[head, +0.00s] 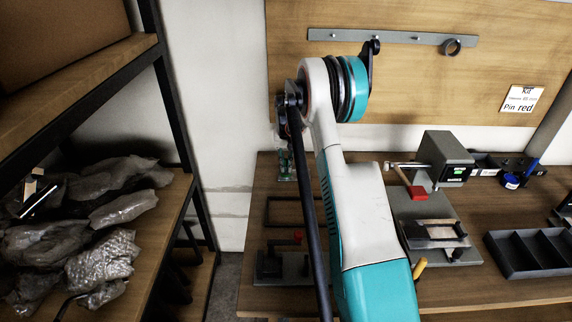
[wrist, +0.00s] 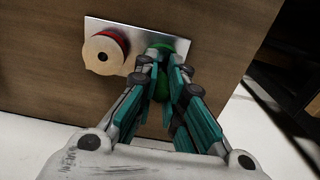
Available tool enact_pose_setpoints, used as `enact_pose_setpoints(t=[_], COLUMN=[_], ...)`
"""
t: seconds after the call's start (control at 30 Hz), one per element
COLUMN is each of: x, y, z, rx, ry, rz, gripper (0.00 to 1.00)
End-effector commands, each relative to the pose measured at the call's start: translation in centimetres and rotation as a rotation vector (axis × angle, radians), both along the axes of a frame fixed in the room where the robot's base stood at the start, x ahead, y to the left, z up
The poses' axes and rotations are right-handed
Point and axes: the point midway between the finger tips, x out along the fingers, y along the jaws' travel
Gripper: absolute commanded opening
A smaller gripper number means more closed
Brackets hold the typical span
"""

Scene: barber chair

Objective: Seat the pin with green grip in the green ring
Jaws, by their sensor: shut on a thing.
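In the wrist view my gripper (wrist: 166,74) is shut on a green piece (wrist: 191,91), which looks like the pin's green grip; the fingers hide most of it. A green round part (wrist: 176,45), which looks like the green ring, sits on a metal plate (wrist: 140,31) on a wooden panel, just beyond the fingertips. The fingers point at it and partly cover it. I cannot tell whether the pin's tip is inside the ring. To its left on the plate is a beige disc (wrist: 104,54) with a red rim and a dark hole.
In the head view my arm hides part of the wooden bench (head: 500,287). A grey machine (head: 446,158), a red-handled tool (head: 412,185) and a black divided tray (head: 532,266) stand on it. A card (head: 521,99) reads "Pin red". A shelf with wrapped bags (head: 60,245) is at left.

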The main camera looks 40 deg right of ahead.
Motion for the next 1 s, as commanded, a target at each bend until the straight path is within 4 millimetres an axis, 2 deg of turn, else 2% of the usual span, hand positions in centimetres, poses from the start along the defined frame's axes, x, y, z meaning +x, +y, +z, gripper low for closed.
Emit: enact_pose_setpoints(t=[0.1, 0.13, 0.2, 0.23, 0.67, 0.83, 1.0], x=[0.0, 0.0, 0.0, 0.0, 0.0, 0.0, 0.0], y=[0.0, 0.0, 0.0, 0.0, 0.0, 0.0, 0.0], z=[-0.3, -0.4, -0.3, -0.3, 0.0, 2.1, 5.7], rx=[0.0, 0.0, 0.0, 0.0, 0.0, 0.0, 0.0], ry=[0.0, 0.0, 0.0, 0.0, 0.0, 0.0, 0.0], rz=[0.0, 0.0, 0.0, 0.0, 0.0, 0.0, 0.0], gripper=[0.0, 0.12, 0.28, 0.3, 0.3, 0.3, 0.3])
